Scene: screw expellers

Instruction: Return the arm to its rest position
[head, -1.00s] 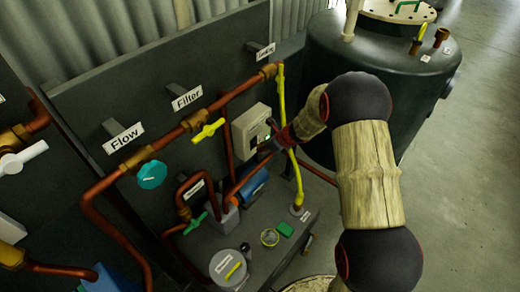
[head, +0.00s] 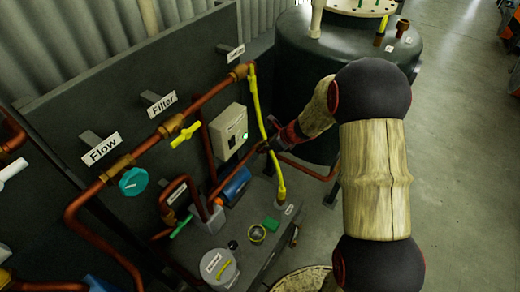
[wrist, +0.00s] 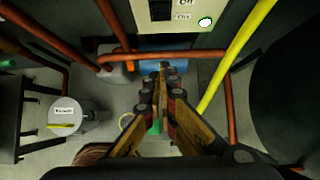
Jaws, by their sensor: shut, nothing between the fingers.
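My arm, with wood-textured links and dark round joints, reaches in from the right of the head view. My gripper (head: 267,146) is at its far end, beside the yellow pipe and just right of and below the beige switch box (head: 229,131). In the wrist view my gripper (wrist: 163,68) points forward with its fingers together and nothing between them. The switch box (wrist: 177,15) shows ahead at the top, with Off and On labels and a lit round light. The gripper is apart from the box.
The yellow pipe (head: 260,115) runs close by my gripper. Copper pipes with a yellow valve handle (head: 186,134) and a teal knob (head: 133,181) cross the panel. A large dark tank (head: 300,62) stands behind. The floor (head: 462,150) at the right is clear.

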